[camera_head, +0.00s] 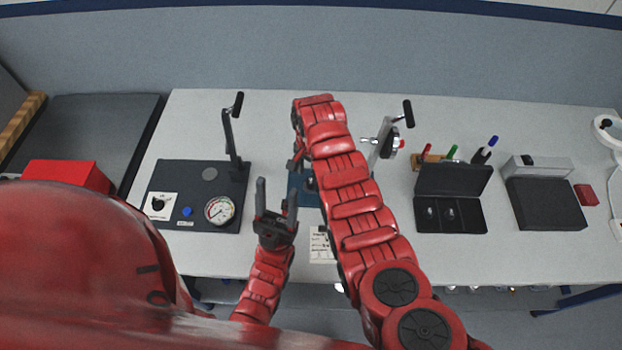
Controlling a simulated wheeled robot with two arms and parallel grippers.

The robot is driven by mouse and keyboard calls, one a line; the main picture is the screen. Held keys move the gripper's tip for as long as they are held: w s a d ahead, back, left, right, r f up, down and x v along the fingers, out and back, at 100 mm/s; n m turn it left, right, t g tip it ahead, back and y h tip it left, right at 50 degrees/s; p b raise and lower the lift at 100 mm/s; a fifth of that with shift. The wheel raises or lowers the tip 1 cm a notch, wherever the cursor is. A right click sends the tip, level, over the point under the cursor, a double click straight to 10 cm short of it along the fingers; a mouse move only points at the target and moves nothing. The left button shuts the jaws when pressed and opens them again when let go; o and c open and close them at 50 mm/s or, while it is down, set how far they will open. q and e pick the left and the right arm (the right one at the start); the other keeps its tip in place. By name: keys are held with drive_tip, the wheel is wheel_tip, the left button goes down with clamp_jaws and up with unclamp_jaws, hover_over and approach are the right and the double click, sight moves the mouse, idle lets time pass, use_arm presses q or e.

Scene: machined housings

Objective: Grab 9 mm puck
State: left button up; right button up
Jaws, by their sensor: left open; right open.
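No puck marked 9 mm can be read at this size. An open black case (475,221) on the right of the table holds two small metallic pieces, a left one (430,211) and a right one (450,214); they look like small pucks. My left gripper (276,192) is open and empty, fingers pointing away, over the table's front middle, well left of the case. My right arm reaches across the middle and bends down at its far end. Its gripper (299,163) is mostly hidden behind the arm, left of the case, near a partly covered blue fixture (294,189).
A black plate (168,182) with a dial gauge (220,210) and a lever post (230,135) stands left. Another lever device (385,140) stands behind my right arm. Coloured pens (450,152), a dark box (546,205) and a red block (586,195) lie right. The front right table is clear.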

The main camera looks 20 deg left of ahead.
sight(311, 183)
wheel_tip(311, 183, down, 2)
drive_tip(key=shift+s+f, duration=0.15)
drive_tip(key=shift+f, duration=0.3)
drive_tip(key=shift+c, duration=0.2)
clamp_jaws()
